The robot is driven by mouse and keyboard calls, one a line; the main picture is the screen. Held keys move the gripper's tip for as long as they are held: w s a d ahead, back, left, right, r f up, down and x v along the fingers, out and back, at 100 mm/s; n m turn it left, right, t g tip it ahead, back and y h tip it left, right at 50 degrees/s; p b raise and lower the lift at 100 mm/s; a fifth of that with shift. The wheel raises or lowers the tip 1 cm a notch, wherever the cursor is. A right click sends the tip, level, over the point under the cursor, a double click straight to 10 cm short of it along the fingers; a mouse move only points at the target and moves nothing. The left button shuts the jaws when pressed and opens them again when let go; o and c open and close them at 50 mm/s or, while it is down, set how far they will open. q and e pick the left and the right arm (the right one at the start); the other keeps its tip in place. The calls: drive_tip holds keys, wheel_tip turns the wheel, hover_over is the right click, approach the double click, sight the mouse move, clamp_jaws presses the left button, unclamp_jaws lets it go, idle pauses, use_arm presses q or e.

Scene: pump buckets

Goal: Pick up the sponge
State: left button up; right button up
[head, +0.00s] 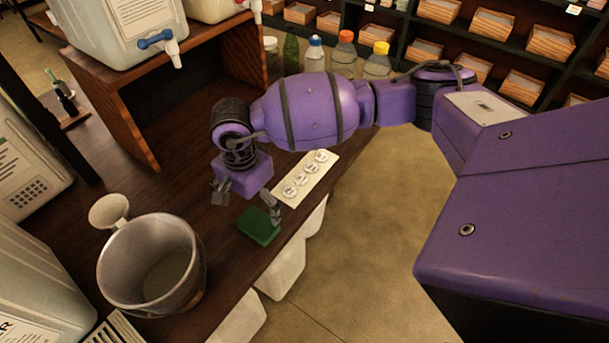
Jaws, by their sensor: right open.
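The sponge appears to be the green block (258,227) lying flat on the dark wooden counter, close to its front edge. My right gripper (246,205) is above the counter, pointing down, with its two dark fingers spread apart. Its right finger is just above or over the back edge of the green block; I cannot tell if they touch. Its left finger is to the left of the block, over bare wood. Nothing is between the fingers. My left gripper is not seen.
A metal bucket (118,262) stands at the left on the counter (190,190), with a round white piece (109,210) at its rim. A pale strip with several round discs (293,191) lies behind the sponge. Dispensers with taps (120,30) stand on a raised shelf. Bottles (345,55) line the back.

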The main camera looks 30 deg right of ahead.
sight(257, 222)
drive_tip(key=shift+s+a+f, duration=0.1)
drive_tip(key=shift+s+f, duration=0.45)
drive_tip(key=shift+f, duration=0.1)
wheel_tip(257, 222, down, 4)
drive_tip(key=shift+p, duration=0.35)
drive_tip(key=shift+f, duration=0.25)
drive_tip(key=shift+a, duration=0.1)
drive_tip(key=shift+w, duration=0.1)
drive_tip(key=c, duration=0.5)
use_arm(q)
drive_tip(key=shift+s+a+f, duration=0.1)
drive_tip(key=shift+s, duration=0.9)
use_arm(e)
drive_tip(key=shift+r, duration=0.1)
drive_tip(key=c, duration=0.3)
